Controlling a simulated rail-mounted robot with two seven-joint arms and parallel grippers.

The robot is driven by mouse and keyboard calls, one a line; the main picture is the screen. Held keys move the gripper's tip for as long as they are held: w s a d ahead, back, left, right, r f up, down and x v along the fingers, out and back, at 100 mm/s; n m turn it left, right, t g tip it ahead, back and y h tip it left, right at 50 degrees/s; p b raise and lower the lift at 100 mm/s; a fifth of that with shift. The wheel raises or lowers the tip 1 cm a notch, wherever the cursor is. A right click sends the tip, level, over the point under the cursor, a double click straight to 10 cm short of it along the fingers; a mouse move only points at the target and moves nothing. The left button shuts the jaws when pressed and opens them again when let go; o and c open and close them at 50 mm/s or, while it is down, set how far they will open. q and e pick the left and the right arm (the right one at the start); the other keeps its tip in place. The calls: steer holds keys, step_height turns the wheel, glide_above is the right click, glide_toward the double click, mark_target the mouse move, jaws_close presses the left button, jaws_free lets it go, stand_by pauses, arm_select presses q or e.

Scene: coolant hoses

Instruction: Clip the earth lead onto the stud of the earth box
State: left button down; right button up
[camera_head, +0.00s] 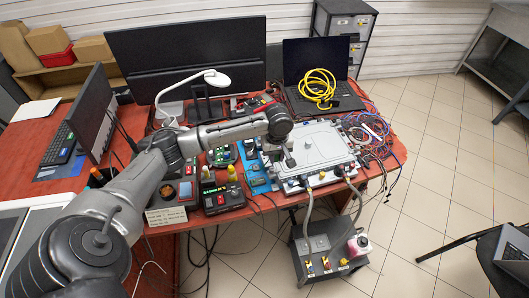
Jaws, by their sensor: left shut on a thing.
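My left arm reaches in from the left over the red table. Its gripper (285,160) points down over the left part of a pale grey flat housing (318,143). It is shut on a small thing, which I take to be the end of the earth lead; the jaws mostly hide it. I cannot make out the rest of the lead, or tell which box is the earth box and where its stud is. A dark device with red and green parts (222,197) stands at the table's front edge, left of the housing. My right gripper is not in view.
Two grey hoses (309,207) run from the housing's front down to a dark grey unit (331,262) on the floor. Loose coloured wires (374,134) lie right of the housing. A laptop (303,60) with yellow cable (317,86) and monitors (186,58) stand behind.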

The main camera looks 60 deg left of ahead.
arm_select(q)
steer(key=d+r+p, duration=0.1)
steer(key=p, duration=0.1)
steer(key=d+r+p, duration=0.1)
steer(key=r+p, duration=0.1)
steer(key=w+r+p, duration=0.1)
steer(key=p, duration=0.2)
steer(key=shift+w+d+r, duration=0.1)
steer(key=shift+d+r, duration=0.3)
stand_by(0.7)
steer(key=s+a+f+p, duration=0.1)
steer(key=s+f+p, duration=0.1)
steer(key=s, duration=0.1)
steer(key=s+a+f+p, duration=0.2)
steer(key=s+p, duration=0.1)
steer(key=s+a+f+p, duration=0.2)
steer(key=s, duration=0.1)
steer(key=shift+s+a, duration=0.1)
step_height(320, 180, down, 3)
steer(key=shift+f, duration=0.1)
steer(key=shift+f+b, duration=0.35)
steer(key=shift+f, duration=0.9)
